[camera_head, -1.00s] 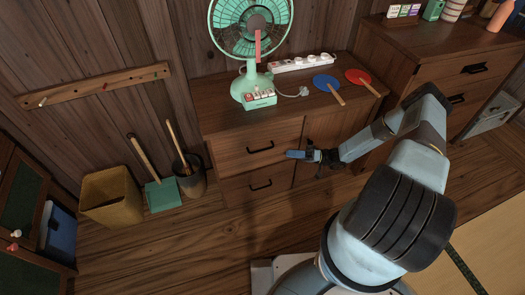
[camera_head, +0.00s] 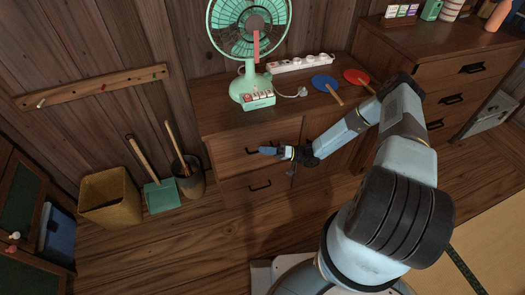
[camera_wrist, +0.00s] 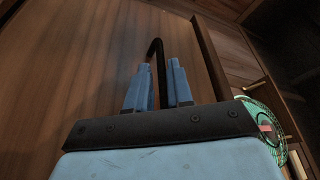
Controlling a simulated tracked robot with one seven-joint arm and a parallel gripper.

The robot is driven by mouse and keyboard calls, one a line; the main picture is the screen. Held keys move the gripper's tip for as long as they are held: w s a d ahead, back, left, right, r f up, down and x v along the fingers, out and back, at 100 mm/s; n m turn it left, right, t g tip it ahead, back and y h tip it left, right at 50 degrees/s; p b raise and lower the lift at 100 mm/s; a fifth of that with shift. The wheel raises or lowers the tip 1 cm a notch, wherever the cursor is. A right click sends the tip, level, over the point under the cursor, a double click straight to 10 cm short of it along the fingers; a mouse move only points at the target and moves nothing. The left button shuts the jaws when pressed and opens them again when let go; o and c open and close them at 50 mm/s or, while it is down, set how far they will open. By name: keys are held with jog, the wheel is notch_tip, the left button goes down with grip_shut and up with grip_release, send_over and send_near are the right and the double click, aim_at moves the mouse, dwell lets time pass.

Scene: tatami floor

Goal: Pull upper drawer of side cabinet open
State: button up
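The side cabinet (camera_head: 215,122) is dark brown wood and stands against the wall in the head view. Its upper drawer (camera_head: 225,158) looks shut, flush with the front. The drawer's black bar handle (camera_head: 251,152) is partly hidden behind my gripper (camera_head: 268,151). In the wrist view the black handle (camera_wrist: 155,48) runs down between the two blue fingers of my gripper (camera_wrist: 158,82). The fingers stand apart, one on each side of the bar; I cannot tell whether they touch it. The upper drawer's front (camera_wrist: 95,65) fills the left of that view.
The lower drawer (camera_head: 240,192) with its own black handle (camera_head: 260,186) is just below. A bin (camera_head: 108,200) and dustpan (camera_head: 160,196) are at left. The floor in front is clear.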

jog(key=shift+a+r, duration=0.15)
jog(key=shift+a, duration=0.55)
grip_shut()
